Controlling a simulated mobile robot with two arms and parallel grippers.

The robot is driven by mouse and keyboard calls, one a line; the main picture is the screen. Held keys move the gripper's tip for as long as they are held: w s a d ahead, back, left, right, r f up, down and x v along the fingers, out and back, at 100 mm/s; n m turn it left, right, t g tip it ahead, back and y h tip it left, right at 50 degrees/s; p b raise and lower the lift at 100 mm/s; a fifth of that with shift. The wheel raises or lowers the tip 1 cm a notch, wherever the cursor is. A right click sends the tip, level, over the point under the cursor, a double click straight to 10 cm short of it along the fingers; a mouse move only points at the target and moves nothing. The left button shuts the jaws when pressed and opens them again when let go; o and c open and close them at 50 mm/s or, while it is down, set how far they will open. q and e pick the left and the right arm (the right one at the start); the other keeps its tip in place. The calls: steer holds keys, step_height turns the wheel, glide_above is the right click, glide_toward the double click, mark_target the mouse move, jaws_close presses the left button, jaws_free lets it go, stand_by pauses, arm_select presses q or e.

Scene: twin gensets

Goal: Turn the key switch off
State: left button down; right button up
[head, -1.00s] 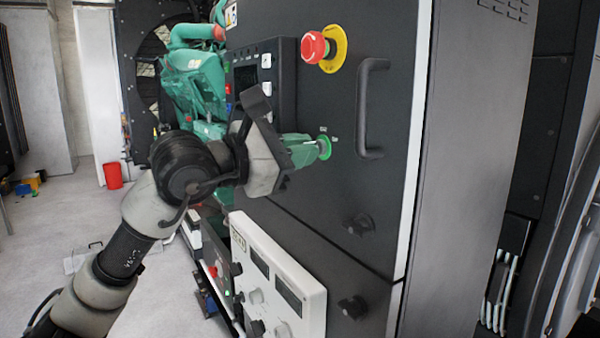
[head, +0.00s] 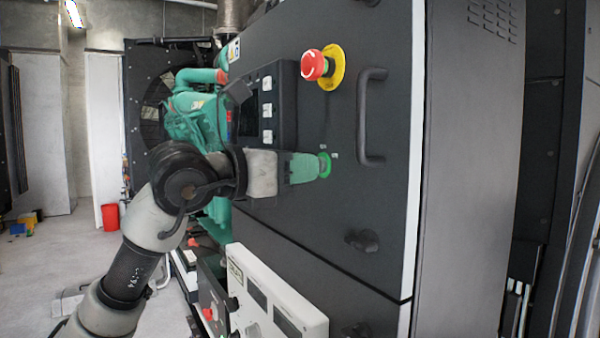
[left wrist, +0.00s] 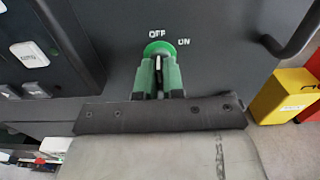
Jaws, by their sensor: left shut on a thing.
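The key switch (head: 325,165) is a small green round fitting on the dark cabinet door, left of the door handle. In the left wrist view its green ring (left wrist: 159,47) sits below the labels OFF and ON. My left gripper (head: 308,167) reaches it from the left. In the left wrist view the green fingers of my left gripper (left wrist: 158,75) are shut on the thin key (left wrist: 158,63), one on each side. The key looks upright there, roughly in line with OFF, but the fingers partly hide it. My right gripper is in neither view.
A red emergency stop (head: 315,65) on a yellow plate is above the switch. The black door handle (head: 369,115) stands out to its right. A control panel (head: 268,108) with white buttons is to the upper left. A white instrument box (head: 275,300) juts out below.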

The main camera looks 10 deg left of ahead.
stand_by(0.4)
arm_select(q)
steer(key=c, duration=1.2)
jaws_free()
steer(key=shift+c, duration=0.2)
steer(key=b+v, duration=0.3)
steer(key=v, duration=0.7)
steer(key=shift+s+a+b, duration=0.25)
steer(key=shift+s+b, duration=0.05)
steer(key=shift+b, duration=0.1)
